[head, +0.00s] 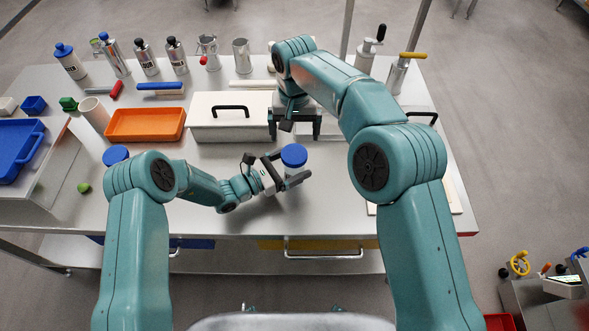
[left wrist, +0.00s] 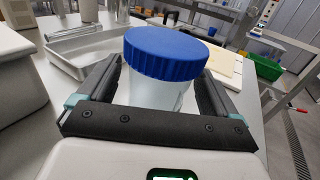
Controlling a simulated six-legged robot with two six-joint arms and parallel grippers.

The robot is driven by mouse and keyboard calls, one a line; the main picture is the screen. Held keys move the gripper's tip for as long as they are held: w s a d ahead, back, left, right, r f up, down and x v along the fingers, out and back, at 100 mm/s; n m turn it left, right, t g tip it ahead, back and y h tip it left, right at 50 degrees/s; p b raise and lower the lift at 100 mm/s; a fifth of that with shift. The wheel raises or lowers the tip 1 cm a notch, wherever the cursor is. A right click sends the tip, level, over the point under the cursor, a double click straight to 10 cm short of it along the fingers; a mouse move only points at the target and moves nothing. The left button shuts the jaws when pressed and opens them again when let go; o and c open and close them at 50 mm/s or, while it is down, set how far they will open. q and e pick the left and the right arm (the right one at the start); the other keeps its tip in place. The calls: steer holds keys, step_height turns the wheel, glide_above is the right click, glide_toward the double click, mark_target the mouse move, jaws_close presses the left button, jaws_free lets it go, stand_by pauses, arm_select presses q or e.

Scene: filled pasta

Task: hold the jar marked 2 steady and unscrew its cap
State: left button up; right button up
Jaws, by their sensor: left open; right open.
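A jar with a ribbed blue cap (head: 294,156) stands on the table in front of the white box; no number on it is readable. In the left wrist view its cap (left wrist: 166,53) sits on top of the clear body (left wrist: 155,92). My left gripper (head: 285,172) is open, with its fingers on either side of the jar body, below the cap; contact cannot be told. My right gripper (head: 295,130) is open and empty, pointing down behind the jar. A second blue-capped jar (head: 116,155) is partly hidden behind my left arm.
The lidded white box (head: 231,120) and an orange tray (head: 145,124) stand behind the jar. A blue tray (head: 18,150) lies at far left. Bottles and tools line the back edge. In the left wrist view a metal tray (left wrist: 82,57) lies beyond the jar.

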mark_target(294, 154)
arm_select(q)
steer(key=shift+w+d, duration=0.1)
steer(key=shift+w, duration=0.1)
arm_select(e)
steer(key=shift+w+a, duration=0.1)
steer(key=shift+w, duration=0.05)
arm_select(q)
steer(key=shift+s+d+r, duration=0.1)
steer(key=shift+s+d, duration=0.05)
steer(key=shift+s, duration=0.05)
arm_select(e)
steer(key=shift+s+r, duration=0.1)
steer(key=shift+s, duration=0.15)
arm_select(q)
steer(key=shift+w, duration=0.15)
steer(key=c, duration=1.5)
arm_select(e)
steer(key=shift+w, duration=0.15)
arm_select(q)
jaws_close()
arm_select(e)
steer(key=shift+c, duration=1)
steer(key=m, duration=2.1)
steer(key=shift+m, duration=0.3)
steer(key=m, duration=0.5)
step_height(294, 154, down, 8)
steer(key=shift+f, duration=0.1)
